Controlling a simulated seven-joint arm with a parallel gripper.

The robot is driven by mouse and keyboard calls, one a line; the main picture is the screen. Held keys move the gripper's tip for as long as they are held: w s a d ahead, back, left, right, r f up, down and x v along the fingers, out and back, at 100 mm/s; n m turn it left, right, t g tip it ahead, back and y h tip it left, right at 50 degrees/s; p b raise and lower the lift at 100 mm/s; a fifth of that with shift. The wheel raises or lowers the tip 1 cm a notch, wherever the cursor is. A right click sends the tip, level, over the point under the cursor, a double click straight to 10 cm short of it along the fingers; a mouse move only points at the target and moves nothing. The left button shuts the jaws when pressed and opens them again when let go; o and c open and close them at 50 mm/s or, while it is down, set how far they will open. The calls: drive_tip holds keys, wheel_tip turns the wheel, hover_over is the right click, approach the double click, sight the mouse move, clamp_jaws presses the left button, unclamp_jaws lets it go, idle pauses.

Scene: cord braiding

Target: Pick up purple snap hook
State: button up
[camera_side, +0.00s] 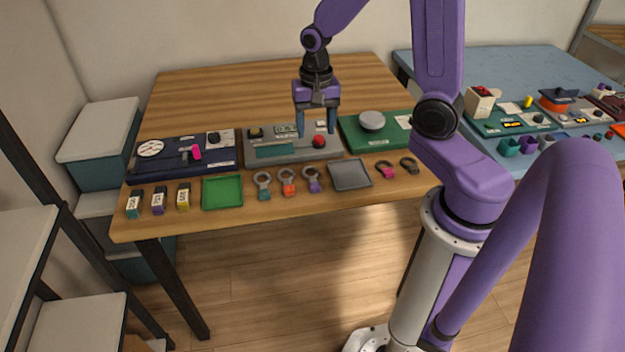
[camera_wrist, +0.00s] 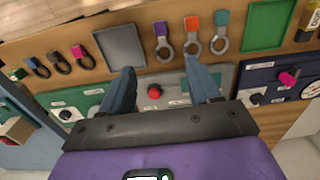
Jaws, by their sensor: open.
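The purple snap hook (camera_side: 313,180) lies near the table's front edge, a grey ring with a purple end. It is the rightmost of three ring hooks; the orange snap hook (camera_side: 288,183) and the teal snap hook (camera_side: 263,186) lie to its left. In the wrist view the purple snap hook (camera_wrist: 163,42) shows beyond the fingertips, apart from them. My gripper (camera_side: 316,131) is open and empty above the grey board, farther back than the hooks. Its two blue fingers point down in the side view, and it also shows in the wrist view (camera_wrist: 158,68).
The grey board (camera_side: 270,151) carries a red knob (camera_side: 319,142) beneath my gripper. A grey tray (camera_side: 350,175) lies right of the purple hook, and a green tray (camera_side: 222,192) lies left of the hooks. Pink and dark hooks (camera_side: 386,170) lie farther right.

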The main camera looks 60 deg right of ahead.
hover_over(315, 185)
wheel_tip(315, 185, down, 11)
drive_tip(key=shift+w+d+f, duration=0.1)
drive_tip(key=shift+d, duration=0.05)
drive_tip(key=shift+f, duration=3.1)
drive_tip(key=c, duration=1.1)
